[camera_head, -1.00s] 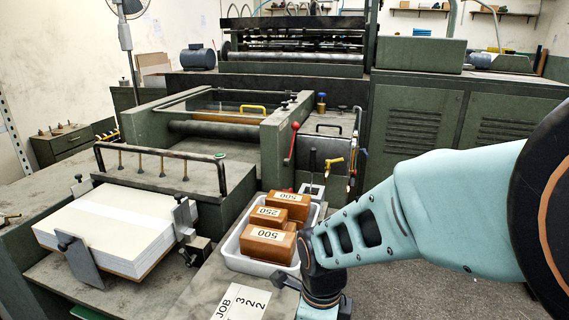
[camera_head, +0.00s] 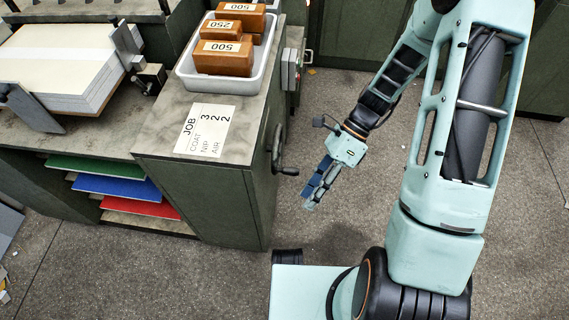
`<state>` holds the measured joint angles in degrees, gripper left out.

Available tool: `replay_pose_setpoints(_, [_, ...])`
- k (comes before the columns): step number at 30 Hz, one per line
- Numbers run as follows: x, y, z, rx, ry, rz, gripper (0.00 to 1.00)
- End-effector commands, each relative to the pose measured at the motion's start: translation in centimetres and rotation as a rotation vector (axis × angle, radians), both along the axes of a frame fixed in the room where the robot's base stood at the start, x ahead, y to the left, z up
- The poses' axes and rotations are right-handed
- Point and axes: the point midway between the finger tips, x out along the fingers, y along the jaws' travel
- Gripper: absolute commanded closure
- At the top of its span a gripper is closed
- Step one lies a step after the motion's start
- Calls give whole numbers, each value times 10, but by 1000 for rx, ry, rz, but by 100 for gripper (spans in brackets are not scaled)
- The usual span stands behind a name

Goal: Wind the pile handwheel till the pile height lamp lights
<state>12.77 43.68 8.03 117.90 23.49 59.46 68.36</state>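The pile handwheel (camera_head: 277,150) is a dark wheel with a crank handle on the right side of the green cabinet, seen nearly edge-on. My gripper (camera_head: 312,192) hangs to the right of the handwheel, apart from it in the picture, with its fingers pointing down and left. The fingers overlap from this angle, so I cannot tell whether they are open or shut. Nothing shows in them. The pile of white board (camera_head: 50,65) lies on the feeder at the upper left. I cannot make out the pile height lamp in the current view.
A white tray (camera_head: 187,76) with brown blocks and a job card (camera_head: 205,130) lie on the cabinet top (camera_head: 150,139). A grey box (camera_head: 291,66) is fixed on the cabinet's side, above the handwheel. Coloured boards lie on shelves at left.

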Motion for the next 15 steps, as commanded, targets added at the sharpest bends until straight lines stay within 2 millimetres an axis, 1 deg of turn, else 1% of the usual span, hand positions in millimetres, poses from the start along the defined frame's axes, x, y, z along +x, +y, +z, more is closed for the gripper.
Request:
replay_pose_setpoints(1, [0,-2,-10,84,20,-40,66])
replay_pose_setpoints(6, [10,-3,-24,378,-2,-160,66])
replay_pose_setpoints(11, [30,-9,-29,631,-100,-297,66])
replay_pose_setpoints(15, [48,-19,-31,792,-214,-409,66])
